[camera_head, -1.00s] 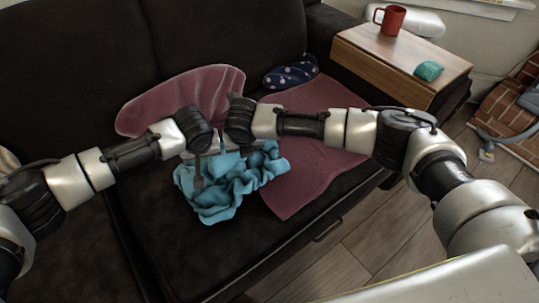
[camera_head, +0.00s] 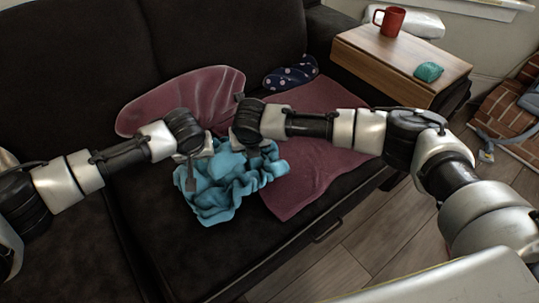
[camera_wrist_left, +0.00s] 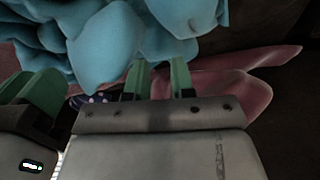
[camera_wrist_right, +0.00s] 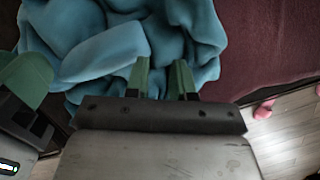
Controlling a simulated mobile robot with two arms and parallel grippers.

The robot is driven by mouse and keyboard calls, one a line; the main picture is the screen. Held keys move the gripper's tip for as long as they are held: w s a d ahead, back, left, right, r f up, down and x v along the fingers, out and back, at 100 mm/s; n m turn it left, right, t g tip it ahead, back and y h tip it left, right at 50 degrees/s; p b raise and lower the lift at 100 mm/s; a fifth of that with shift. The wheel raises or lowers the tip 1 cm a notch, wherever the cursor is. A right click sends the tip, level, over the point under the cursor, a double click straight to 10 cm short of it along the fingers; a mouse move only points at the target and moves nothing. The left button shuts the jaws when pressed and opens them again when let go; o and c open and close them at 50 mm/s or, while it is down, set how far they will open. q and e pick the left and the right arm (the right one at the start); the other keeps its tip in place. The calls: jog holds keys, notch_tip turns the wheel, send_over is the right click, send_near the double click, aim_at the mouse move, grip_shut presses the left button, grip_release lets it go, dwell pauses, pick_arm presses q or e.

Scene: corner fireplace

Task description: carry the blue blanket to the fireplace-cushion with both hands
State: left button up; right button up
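The crumpled light blue blanket (camera_head: 228,185) lies bunched on the dark sofa seat, partly over a maroon cloth. My left gripper (camera_head: 190,180) is at its left back side; in the left wrist view its green fingers (camera_wrist_left: 160,78) stand apart, with blanket folds (camera_wrist_left: 100,45) just beyond the tips. My right gripper is over the back right side of the blanket, its tips hidden in the head view. In the right wrist view its fingers (camera_wrist_right: 161,80) stand apart by the folds (camera_wrist_right: 110,45). No cloth shows clearly pinched in either. The fireplace cushion is not identifiable.
A pink cushion (camera_head: 180,95) and a spotted navy cushion (camera_head: 291,73) lie behind. The maroon cloth (camera_head: 315,165) covers the right seat. A wooden side table (camera_head: 385,65) holds a red mug (camera_head: 390,20) and teal object (camera_head: 429,71). Brickwork (camera_head: 510,120) stands far right; wood floor (camera_head: 370,235) lies in front.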

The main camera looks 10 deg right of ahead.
jog(key=shift+r, duration=0.1)
pick_arm(q)
jog(key=v, duration=1.1)
jog(key=shift+s+r, duration=0.2)
jog(key=shift+r, duration=0.15)
pick_arm(e)
jog(key=v, duration=1.1)
jog(key=shift+s+r, duration=0.25)
jog(key=shift+r, duration=0.1)
jog(key=shift+f, duration=0.1)
